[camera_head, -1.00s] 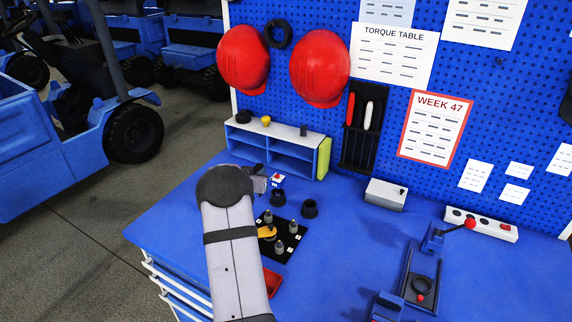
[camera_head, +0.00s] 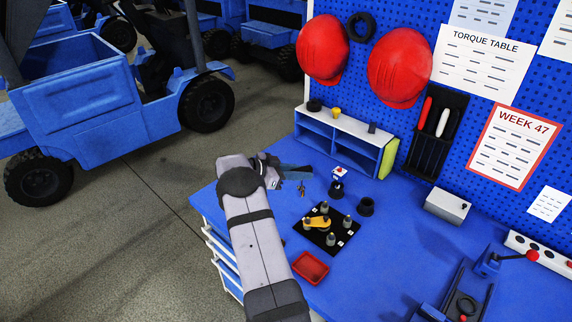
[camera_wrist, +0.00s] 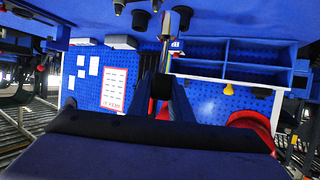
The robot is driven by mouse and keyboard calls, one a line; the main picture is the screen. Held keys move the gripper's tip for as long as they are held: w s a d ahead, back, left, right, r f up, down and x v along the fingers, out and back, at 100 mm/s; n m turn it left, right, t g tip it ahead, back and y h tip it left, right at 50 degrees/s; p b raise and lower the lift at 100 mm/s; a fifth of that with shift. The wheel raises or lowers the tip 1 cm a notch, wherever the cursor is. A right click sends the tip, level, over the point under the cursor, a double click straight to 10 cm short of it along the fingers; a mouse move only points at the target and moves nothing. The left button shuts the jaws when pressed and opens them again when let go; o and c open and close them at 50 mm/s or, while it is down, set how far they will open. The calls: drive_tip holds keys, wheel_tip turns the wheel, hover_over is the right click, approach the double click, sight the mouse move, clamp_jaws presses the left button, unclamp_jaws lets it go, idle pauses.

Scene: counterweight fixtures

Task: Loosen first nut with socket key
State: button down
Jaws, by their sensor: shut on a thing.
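My gripper (camera_head: 302,173) is at the left of the blue bench, above and to the left of the black fixture plate (camera_head: 314,236), apart from it. In the wrist view my gripper (camera_wrist: 170,82) is shut on a slim grey tool with a shaft (camera_wrist: 166,40), seemingly the socket key. In the head view a small thin part hangs below the jaws (camera_head: 302,189). The plate bears several grey upright nuts or studs, among them one at the back (camera_head: 325,206) and one in front (camera_head: 331,240), around a yellow arm (camera_head: 317,222). Thread detail is too small to tell.
A red tray (camera_head: 310,268) lies in front of the plate. A blue shelf (camera_head: 350,146), a grey box (camera_head: 447,206) and a lever press (camera_head: 490,265) are further back or right.

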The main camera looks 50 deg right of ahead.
drive_tip(key=s+a+r+m+g+y, duration=0.1)
drive_tip(key=s+a+m+g, duration=0.1)
drive_tip(key=s, duration=0.4)
drive_tip(key=shift+a+r+m+g, duration=0.25)
drive_tip(key=shift+a+m+g, duration=0.15)
drive_tip(key=shift+a, duration=0.05)
drive_tip(key=shift+f, duration=0.15)
wheel_tip(320, 180, down, 5)
drive_tip(key=b, duration=0.4)
drive_tip(key=shift+f+b, duration=0.75)
drive_tip(key=shift+f, duration=0.75)
idle(1.6)
drive_tip(key=shift+r+n+t+p, duration=0.15)
drive_tip(key=shift+n+t+p, duration=0.45)
drive_tip(key=shift+p, duration=0.45)
